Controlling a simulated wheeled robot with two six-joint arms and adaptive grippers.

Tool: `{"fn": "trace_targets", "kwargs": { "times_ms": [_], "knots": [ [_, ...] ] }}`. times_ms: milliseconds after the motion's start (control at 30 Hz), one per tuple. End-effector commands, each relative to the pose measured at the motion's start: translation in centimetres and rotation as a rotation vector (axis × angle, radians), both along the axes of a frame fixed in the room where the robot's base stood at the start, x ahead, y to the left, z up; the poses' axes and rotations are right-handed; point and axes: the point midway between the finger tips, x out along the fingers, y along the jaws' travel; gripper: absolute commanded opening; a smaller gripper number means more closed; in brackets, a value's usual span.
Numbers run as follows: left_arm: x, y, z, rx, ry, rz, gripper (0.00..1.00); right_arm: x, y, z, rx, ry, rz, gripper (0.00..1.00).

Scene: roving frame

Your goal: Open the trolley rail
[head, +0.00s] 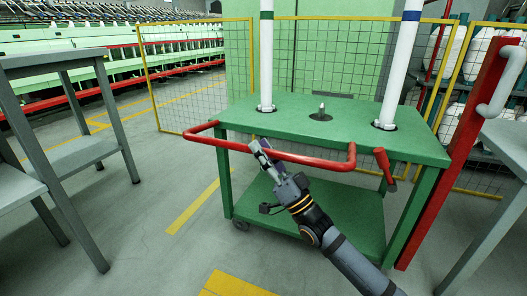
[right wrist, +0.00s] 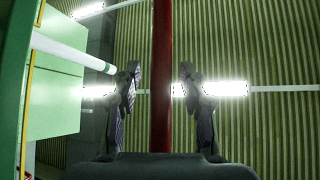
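The trolley (head: 300,117) is green, with a top shelf and a lower shelf. Its red rail (head: 312,163) runs along the near side of the top, with bent ends at left and right. My right gripper (head: 260,149) reaches up to the rail near its middle. In the right wrist view the red rail (right wrist: 162,55) passes between the two fingers, with a gap on each side. The fingers are open and straddle the rail without visibly gripping it. A short red handle (head: 384,164) hangs at the trolley's right front. My left gripper is not in view.
Two white posts (head: 266,55) (head: 400,65) stand on the trolley top around a small spindle (head: 321,111). Grey tables flank it at left (head: 45,60) and right (head: 508,142). A yellow-framed mesh fence (head: 195,75) stands behind. The floor at front left is clear.

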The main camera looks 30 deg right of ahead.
Motion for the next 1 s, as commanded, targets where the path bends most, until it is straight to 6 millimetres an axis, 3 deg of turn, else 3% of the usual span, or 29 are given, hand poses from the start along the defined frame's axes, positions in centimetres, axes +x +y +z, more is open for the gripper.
{"fn": "trace_targets", "kwargs": {
  "times_ms": [267, 700, 1000],
  "knots": [
    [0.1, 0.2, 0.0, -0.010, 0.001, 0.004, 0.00, -0.9, -0.3, -1.1, -0.005, 0.003, 0.003, 0.43],
    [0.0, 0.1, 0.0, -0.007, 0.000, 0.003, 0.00, -7.4, -2.9, -7.3, -0.003, 0.005, 0.001, 0.43],
    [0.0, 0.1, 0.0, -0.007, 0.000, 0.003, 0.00, -8.4, -3.3, -8.0, 0.001, 0.000, -0.001, 0.43]
  ]
}}
